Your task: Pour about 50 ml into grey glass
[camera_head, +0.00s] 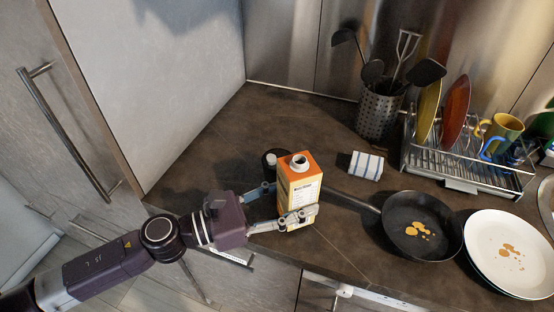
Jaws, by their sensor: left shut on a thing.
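An orange and white carton (299,180) with an open round spout stands upright on the dark counter, near its front edge. My left gripper (284,203) comes in from the left and is shut on the carton, with one finger across its front and the other at its left side. A small dark round object (270,163) stands just behind the carton, partly hidden by it; I cannot tell whether it is the grey glass. No other grey glass is clear to see. My right gripper is not in view.
A frying pan (407,244) with brownish spots lies right of the carton, its handle reaching towards it. A stained white plate (485,231), striped cloth (373,165), utensil holder (379,121) and dish rack (455,171) stand around. The counter (225,140) is clear at back left.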

